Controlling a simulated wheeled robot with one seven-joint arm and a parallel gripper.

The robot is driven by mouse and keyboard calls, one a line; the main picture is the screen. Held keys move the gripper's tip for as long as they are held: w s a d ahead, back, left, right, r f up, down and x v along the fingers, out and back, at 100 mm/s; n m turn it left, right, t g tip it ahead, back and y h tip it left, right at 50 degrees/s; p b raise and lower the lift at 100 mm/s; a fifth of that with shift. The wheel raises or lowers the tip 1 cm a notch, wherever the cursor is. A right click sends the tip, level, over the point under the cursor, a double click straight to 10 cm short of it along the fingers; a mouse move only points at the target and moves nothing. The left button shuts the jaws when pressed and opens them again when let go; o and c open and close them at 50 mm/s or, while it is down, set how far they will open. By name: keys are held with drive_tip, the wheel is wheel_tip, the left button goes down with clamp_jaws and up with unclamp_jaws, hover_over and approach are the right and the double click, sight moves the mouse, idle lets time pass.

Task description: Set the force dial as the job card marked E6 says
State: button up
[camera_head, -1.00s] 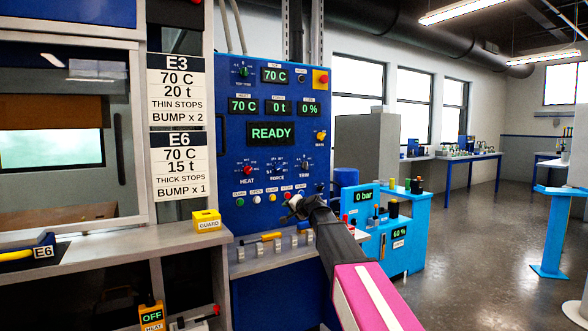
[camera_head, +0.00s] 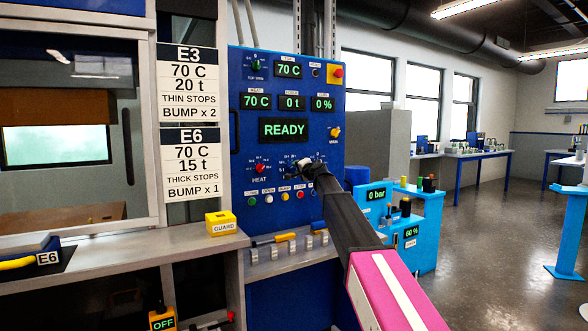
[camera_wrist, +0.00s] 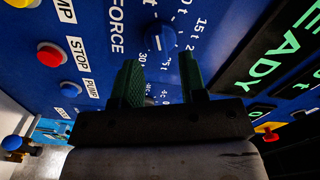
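The job card marked E6 (camera_head: 190,165) hangs left of the blue press panel (camera_head: 240,110) and reads 70 C, 15 t, thick stops, bump x 1. The force dial (camera_wrist: 160,35) is a blue knob with a white mark, in a printed tonne scale beside the word FORCE. I cannot tell its exact setting. My gripper (camera_wrist: 161,80) is open, its two green fingers apart and pointing at the dial, with nothing seen between them. In the head view my gripper (camera_head: 305,168) covers the dial.
The panel display (camera_head: 284,130) reads READY; the force readout (camera_head: 292,103) reads 0 t. The HEAT dial (camera_head: 260,168) is left of my gripper. A row of buttons (camera_head: 268,199) runs below, with a red STOP button (camera_wrist: 50,54) close by. The E3 card (camera_head: 186,85) hangs above E6.

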drive_tip(key=x, duration=0.3)
drive_tip(key=shift+w+a, duration=0.25)
drive_tip(key=shift+w, duration=0.05)
clamp_jaws()
